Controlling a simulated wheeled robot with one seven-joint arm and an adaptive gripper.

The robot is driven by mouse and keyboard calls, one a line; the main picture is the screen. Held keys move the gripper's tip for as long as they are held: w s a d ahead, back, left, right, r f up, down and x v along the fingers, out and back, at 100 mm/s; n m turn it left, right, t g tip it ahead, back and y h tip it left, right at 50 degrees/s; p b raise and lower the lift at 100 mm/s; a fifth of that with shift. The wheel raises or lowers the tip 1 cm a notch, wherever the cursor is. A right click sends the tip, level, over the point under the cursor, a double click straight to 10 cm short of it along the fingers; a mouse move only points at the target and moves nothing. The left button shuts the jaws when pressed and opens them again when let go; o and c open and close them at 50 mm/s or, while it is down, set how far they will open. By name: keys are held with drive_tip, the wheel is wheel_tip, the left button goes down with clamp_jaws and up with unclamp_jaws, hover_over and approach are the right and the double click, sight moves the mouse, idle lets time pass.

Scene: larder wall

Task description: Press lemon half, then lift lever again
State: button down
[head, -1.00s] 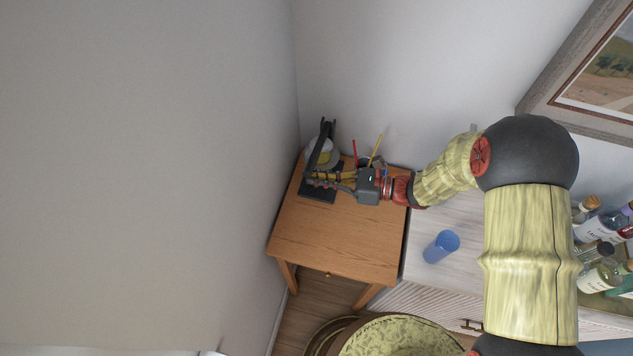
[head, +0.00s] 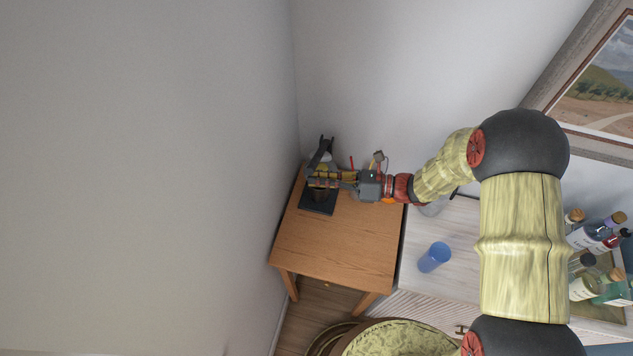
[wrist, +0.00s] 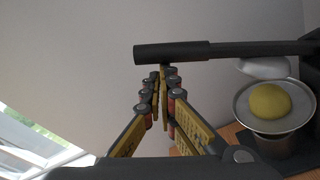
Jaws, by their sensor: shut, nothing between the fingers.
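The dark lemon press (head: 318,207) stands at the back left of the small wooden table. In the wrist view its black lever (wrist: 220,50) runs nearly level across the top. The yellow lemon half (wrist: 269,101) sits dome up in the metal bowl (wrist: 273,125) at right, with the pale presser (wrist: 263,68) just above it. My gripper (wrist: 163,72) is shut and empty, its fingertips just below the lever's grip; I cannot tell whether they touch.
A blue cup (head: 434,257) stands on the pale cabinet right of the table. Bottles (head: 600,260) stand farther right. Walls close in behind and left of the press. The table's front (head: 335,245) is clear.

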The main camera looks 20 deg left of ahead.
drive_tip(key=w+a+r+m+p, duration=0.1)
drive_tip(key=w+r+m+p, duration=0.4)
drive_tip(key=w+r, duration=0.7)
drive_tip(key=shift+w+a+r+g+y+p, duration=0.2)
drive_tip(key=shift+w+a+g+y+p, duration=0.15)
drive_tip(key=shift+w+p, duration=1.1)
drive_tip(key=shift+w+b, duration=0.3)
drive_tip(key=shift+b, duration=0.05)
